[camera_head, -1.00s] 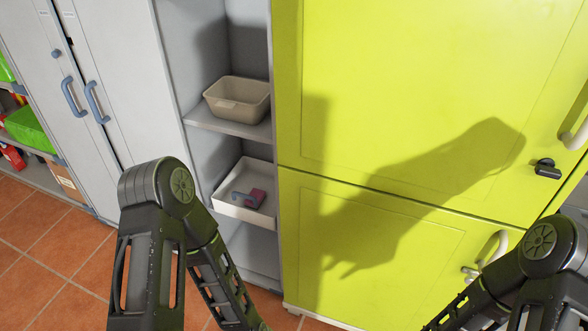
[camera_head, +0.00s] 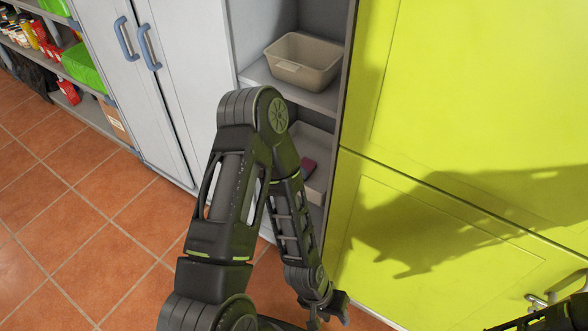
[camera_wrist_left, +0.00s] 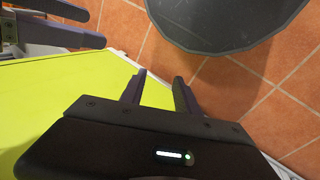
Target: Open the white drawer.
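The white drawer (camera_head: 317,188) sits low in the grey open cabinet, below the shelf with the beige bin. My left arm covers its left part and front, so its handle is hidden. A dark pink item (camera_head: 308,166) lies in it. My left gripper (camera_head: 328,314) is low in front of the yellow cabinet, below and apart from the drawer. In the left wrist view its two fingers (camera_wrist_left: 158,88) stand apart with nothing between them. At that view's upper left, what looks like my right gripper (camera_wrist_left: 75,24) shows two spread fingers with an empty gap.
The beige bin (camera_head: 303,62) stands on the shelf above the drawer. The yellow cabinet (camera_head: 440,220) fills the right side. Closed grey doors with blue handles (camera_head: 149,46) stand to the left. The tiled floor (camera_head: 80,215) at the left is clear.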

